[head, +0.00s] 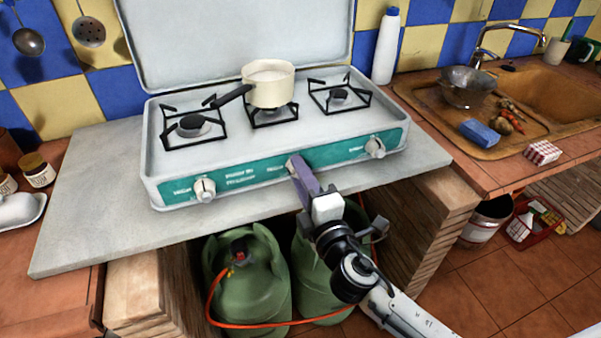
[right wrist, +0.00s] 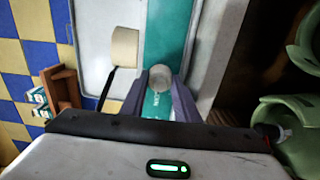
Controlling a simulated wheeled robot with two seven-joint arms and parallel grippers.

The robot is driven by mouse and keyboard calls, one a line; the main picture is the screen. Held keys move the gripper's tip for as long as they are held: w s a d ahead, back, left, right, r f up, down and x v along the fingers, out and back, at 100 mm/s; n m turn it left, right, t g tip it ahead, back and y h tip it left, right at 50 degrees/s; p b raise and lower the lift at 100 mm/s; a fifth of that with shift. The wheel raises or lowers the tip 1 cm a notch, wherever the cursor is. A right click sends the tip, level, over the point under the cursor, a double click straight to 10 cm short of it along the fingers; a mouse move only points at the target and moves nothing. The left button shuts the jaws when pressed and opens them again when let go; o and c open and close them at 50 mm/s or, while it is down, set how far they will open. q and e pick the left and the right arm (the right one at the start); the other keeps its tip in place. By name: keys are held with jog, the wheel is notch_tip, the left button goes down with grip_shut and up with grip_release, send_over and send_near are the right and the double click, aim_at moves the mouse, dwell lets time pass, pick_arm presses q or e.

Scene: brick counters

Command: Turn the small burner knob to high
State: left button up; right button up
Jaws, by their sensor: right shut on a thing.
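The white camping stove (head: 240,140) has three knobs along its teal front panel (head: 240,172). The middle knob (head: 293,164) is at the fingertips of my right gripper (head: 300,172) and is mostly hidden there in the head view. In the right wrist view, the round knob (right wrist: 160,77) sits between the two purple fingers of my right gripper (right wrist: 160,92), which are shut on it. The left knob (head: 204,189) and right knob (head: 375,147) are free. A cream saucepan (head: 269,85) stands on the middle burner, its dark handle pointing left. My left gripper is not in view.
Green gas bottles (head: 246,275) with an orange hose stand below the grey slab (head: 90,215). The stove's lid (head: 240,35) is raised behind. A white bottle (head: 387,45) stands behind at right, near the sink counter. The slab left of the stove is clear.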

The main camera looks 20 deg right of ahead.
dwell(0.4)
jog(key=o, duration=1)
jog(key=shift+o, duration=0.2)
